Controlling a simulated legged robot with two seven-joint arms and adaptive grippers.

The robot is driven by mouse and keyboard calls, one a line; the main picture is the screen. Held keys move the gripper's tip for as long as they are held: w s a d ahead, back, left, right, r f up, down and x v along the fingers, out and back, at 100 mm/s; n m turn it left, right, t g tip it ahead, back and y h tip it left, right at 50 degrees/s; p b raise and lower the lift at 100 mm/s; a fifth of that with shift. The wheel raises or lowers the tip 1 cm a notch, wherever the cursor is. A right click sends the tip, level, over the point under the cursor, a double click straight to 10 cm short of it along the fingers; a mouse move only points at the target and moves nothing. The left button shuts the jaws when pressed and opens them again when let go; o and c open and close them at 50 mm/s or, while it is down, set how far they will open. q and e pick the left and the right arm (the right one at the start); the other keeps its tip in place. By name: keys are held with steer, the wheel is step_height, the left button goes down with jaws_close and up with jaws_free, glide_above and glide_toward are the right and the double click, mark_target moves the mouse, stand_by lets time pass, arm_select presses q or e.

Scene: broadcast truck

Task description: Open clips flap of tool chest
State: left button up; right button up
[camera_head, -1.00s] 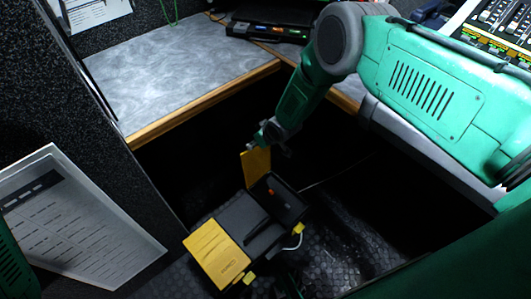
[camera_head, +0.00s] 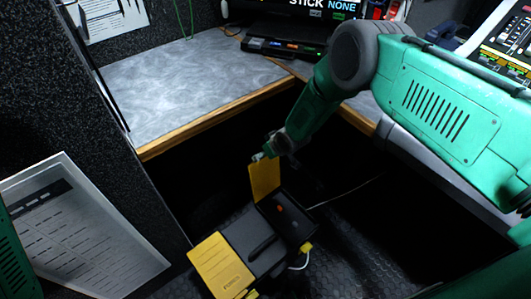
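The tool chest (camera_head: 248,236) sits low on the dark floor, black with a dark handle across its top. Its near-left yellow flap (camera_head: 220,264) lies flat and closed. The far yellow flap (camera_head: 264,179) stands upright, and the dark compartment (camera_head: 285,215) beside it is open, with a small orange item inside. My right gripper (camera_head: 264,157) is at the top edge of the upright flap; its fingers are too small to tell whether they grip it. Only a green piece of my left arm shows at the left edge; my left gripper is out of view.
A grey desk (camera_head: 190,85) with a wooden edge stands behind and above the chest. A black device (camera_head: 284,47) lies on it. A dark partition with a paper sheet (camera_head: 80,230) is at left. A white cable lies near the chest.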

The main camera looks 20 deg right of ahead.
steer(key=shift+s+r, duration=0.1)
steer(key=v, duration=1.1)
steer(key=shift+s+r, duration=0.15)
steer(key=shift+r, duration=0.1)
steer(key=s+d+m+g+h+p, duration=0.1)
steer(key=s+d+g+p, duration=0.1)
steer(key=s, duration=1.6)
steer(key=s+d+r+m+g+h+p, duration=0.1)
steer(key=s+d+m+g+p, duration=0.1)
steer(key=s, duration=1.6)
steer(key=shift+d+r+g+p, duration=0.3)
steer(key=shift+d+g+p, duration=0.1)
steer(key=shift+d+g, duration=0.45)
